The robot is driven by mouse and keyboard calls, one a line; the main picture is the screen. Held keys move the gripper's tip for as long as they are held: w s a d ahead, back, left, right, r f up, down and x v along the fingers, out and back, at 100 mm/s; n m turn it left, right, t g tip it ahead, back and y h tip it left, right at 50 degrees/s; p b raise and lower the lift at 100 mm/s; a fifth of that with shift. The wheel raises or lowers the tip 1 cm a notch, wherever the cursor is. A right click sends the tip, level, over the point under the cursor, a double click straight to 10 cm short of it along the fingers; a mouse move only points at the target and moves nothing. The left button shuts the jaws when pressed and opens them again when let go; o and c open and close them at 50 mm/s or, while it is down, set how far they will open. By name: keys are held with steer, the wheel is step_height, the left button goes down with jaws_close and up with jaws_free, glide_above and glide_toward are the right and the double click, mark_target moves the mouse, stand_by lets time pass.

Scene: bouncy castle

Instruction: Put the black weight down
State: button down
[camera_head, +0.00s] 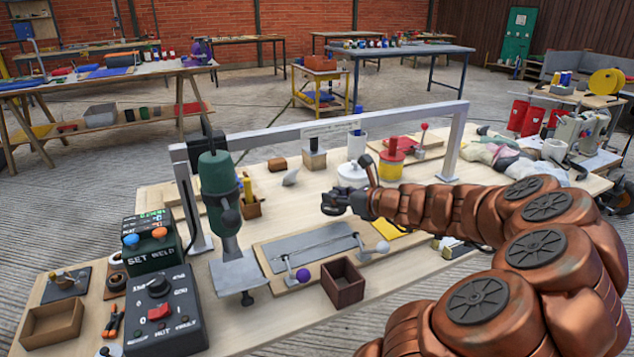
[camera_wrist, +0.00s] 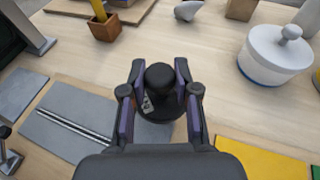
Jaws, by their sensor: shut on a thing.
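My gripper (camera_head: 335,203) is over the middle of the workbench in the head view, behind the grey plate with a slot (camera_head: 310,242). In the wrist view my gripper (camera_wrist: 160,100) is shut on the black weight (camera_wrist: 158,77), a dark piece with a rounded knob on top and a wider base. The fingers stand on either side of it. In the head view the weight is small and dark among the fingers and hard to tell apart. I cannot tell whether its base touches the bench.
A white lidded pot (camera_wrist: 276,54) stands to the right in the wrist view, with a yellow sheet (camera_wrist: 262,160) in front of it. A brown holder (camera_wrist: 105,27) is at the back left. A grey metal frame (camera_head: 320,128) spans the bench. An open brown box (camera_head: 343,284) stands near the front.

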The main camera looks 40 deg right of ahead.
steer(key=w+d, duration=0.2)
steer(key=w, duration=0.2)
steer(key=w+d+f+b, duration=0.1)
steer(key=w+d, duration=0.1)
steer(key=w, duration=0.2)
steer(key=w+d, duration=0.2)
steer(key=w, duration=0.2)
steer(key=shift+w+d+f, duration=0.1)
steer(key=shift+w+f, duration=0.05)
steer(key=shift+w, duration=0.1)
steer(key=shift+f+b, duration=0.75)
steer(key=shift+f, duration=1)
steer(key=shift+f, duration=0.1)
steer(key=c, duration=0.9)
jaws_free()
steer(key=shift+o, duration=0.2)
steer(key=shift+s, duration=0.1)
steer(key=p+v, duration=0.1)
steer(key=v, duration=0.4)
steer(key=p+v, duration=0.1)
steer(key=v, duration=0.4)
steer(key=shift+s+d+r, duration=0.25)
steer(key=shift+r, duration=0.1)
steer(key=shift+s+r, duration=0.1)
steer(key=shift+s, duration=0.5)
